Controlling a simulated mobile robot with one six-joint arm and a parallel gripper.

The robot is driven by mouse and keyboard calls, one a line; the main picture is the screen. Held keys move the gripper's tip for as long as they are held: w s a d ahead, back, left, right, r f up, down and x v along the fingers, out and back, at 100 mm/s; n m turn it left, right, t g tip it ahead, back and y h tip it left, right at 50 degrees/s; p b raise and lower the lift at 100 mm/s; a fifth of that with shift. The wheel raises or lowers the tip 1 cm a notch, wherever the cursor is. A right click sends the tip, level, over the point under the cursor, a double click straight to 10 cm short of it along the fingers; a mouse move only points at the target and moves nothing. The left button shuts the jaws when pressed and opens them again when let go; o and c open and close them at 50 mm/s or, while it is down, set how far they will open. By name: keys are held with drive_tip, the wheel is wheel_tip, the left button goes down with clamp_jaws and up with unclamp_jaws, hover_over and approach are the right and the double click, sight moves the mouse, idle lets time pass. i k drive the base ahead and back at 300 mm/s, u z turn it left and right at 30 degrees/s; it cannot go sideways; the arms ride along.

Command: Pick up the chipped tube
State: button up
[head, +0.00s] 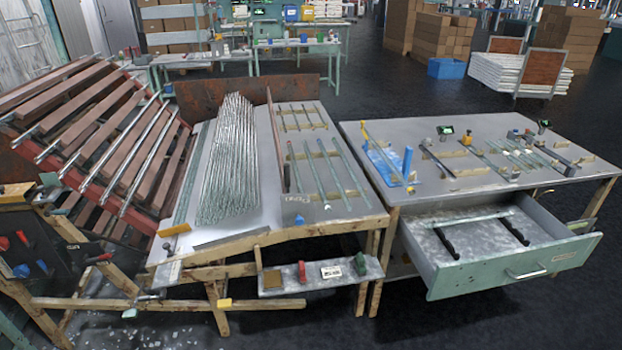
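I cannot tell which tube is chipped; no chip is clear at this size. A dense bundle of glass tubes (229,165) lies on the sloping middle table (265,210). Several separate tubes (331,173) lie side by side to its right, past an upright brown divider (274,140). Longer tubes (146,150) lie across the slanted rack at the left. A thin tube (472,219) appears to rest across two black supports in the open drawer (445,270). My gripper is not in view.
The right table (365,135) holds a blue stand (388,165), small tools and short tubes. Its open drawer juts forward. A narrow front shelf (318,278) holds small items. White shards (150,338) litter the floor at lower left.

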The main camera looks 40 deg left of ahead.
sight(323, 196)
drive_tip(key=z, duration=0.1)
drive_tip(key=k, duration=1.15)
drive_tip(key=u, duration=1.8)
drive_tip(key=i, duration=1)
drive_tip(key=u, duration=0.25)
